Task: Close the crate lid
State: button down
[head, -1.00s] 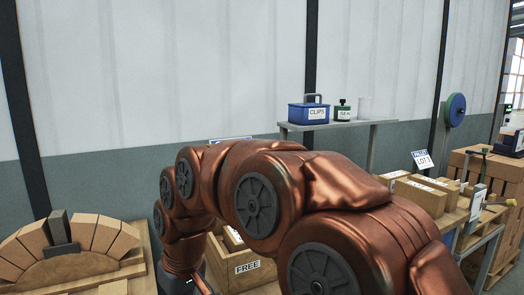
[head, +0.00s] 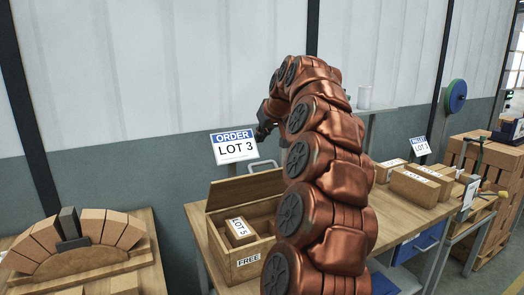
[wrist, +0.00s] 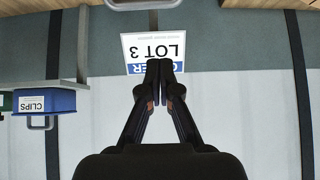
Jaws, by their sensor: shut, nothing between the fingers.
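The wooden crate (head: 250,262), marked FREE, stands on the bench in the head view. Its lid (head: 232,188) is open and stands up along the back side, with a grey handle (head: 263,163) at its top edge. A box labelled LOT 5 (head: 240,231) lies inside. My arm hides the crate's right part. My gripper (head: 262,134) is above the lid handle, apart from it, beside the LOT 3 sign. In the wrist view its fingertips (wrist: 166,63) are together and empty, and a grey handle (wrist: 143,4) shows at the top edge.
The ORDER LOT 3 sign (head: 234,147) stands close behind the lid. A shelf (head: 383,108) is on the wall; a blue CLIPS bin (wrist: 45,101) shows in the wrist view. Cartons (head: 415,186) stand to the right. A brick arch (head: 75,240) is on the left table.

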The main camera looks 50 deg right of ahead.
jog(key=w+d+f+p, duration=0.3)
jog(key=w+d+f, duration=0.1)
jog(key=w+f, duration=0.2)
jog(key=shift+h, duration=0.3)
jog(key=shift+s+a+f+p, duration=0.2)
jog(key=shift+s+f+p, duration=0.3)
jog(key=shift+s, duration=0.4)
jog(key=shift+s+a+f+p, duration=0.2)
jog(key=shift+s+f+p, duration=0.15)
jog(key=shift+s+f, duration=0.35)
jog(key=shift+s+a+r, duration=0.1)
jog(key=shift+s+r, duration=0.05)
jog(key=shift+s+b, duration=0.1)
jog(key=shift+b, duration=0.25)
